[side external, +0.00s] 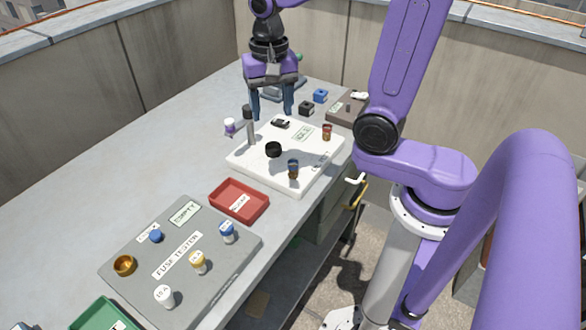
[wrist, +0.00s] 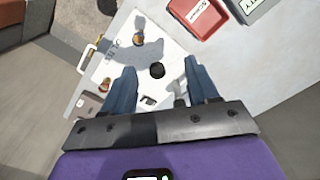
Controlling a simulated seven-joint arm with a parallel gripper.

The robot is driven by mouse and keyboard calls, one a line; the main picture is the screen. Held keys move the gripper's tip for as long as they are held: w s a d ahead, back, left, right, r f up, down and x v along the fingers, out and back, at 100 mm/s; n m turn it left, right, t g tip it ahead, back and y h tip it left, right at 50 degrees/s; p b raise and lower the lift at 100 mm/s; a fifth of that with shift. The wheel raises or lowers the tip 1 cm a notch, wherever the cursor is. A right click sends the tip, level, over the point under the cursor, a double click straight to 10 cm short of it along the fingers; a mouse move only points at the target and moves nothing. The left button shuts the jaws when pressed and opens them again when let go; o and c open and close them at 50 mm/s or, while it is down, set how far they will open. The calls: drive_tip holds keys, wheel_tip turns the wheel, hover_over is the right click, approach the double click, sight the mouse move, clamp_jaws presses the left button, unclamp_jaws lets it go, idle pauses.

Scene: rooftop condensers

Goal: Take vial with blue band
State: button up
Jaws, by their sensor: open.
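The vial with a blue band (side external: 293,169) is amber and stands upright near the front edge of the white board (side external: 262,172). In the wrist view an amber vial (wrist: 138,39), apparently this one, stands beyond my fingertips. A second amber vial with a red band (side external: 327,132) stands at the board's right; it seems to show in the wrist view too (wrist: 106,84). My gripper (side external: 272,113) is open and empty, pointing down above the back of the board, apart from both vials. Its spread fingers also show in the wrist view (wrist: 159,67).
A round black piece (side external: 273,149) sits mid-board, near a post (side external: 249,128) with a white and purple item (side external: 230,128) beside it. A red tray (side external: 239,212) and grey fuse tester panel (side external: 225,270) lie in front. The table's left side is clear.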

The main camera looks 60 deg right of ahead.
drive_tip(key=d+m, duration=0.1)
drive_tip(key=m, duration=0.9)
hover_over(293, 161)
wheel_tip(293, 161, down, 10)
drive_tip(key=shift+d+f, duration=0.15)
drive_tip(key=shift+f, duration=0.05)
drive_tip(key=shift+a+f, duration=0.15)
drive_tip(key=shift+f, duration=0.85)
drive_tip(key=shift+a+f, duration=0.1)
drive_tip(key=shift+f, duration=1.8)
clamp_jaws()
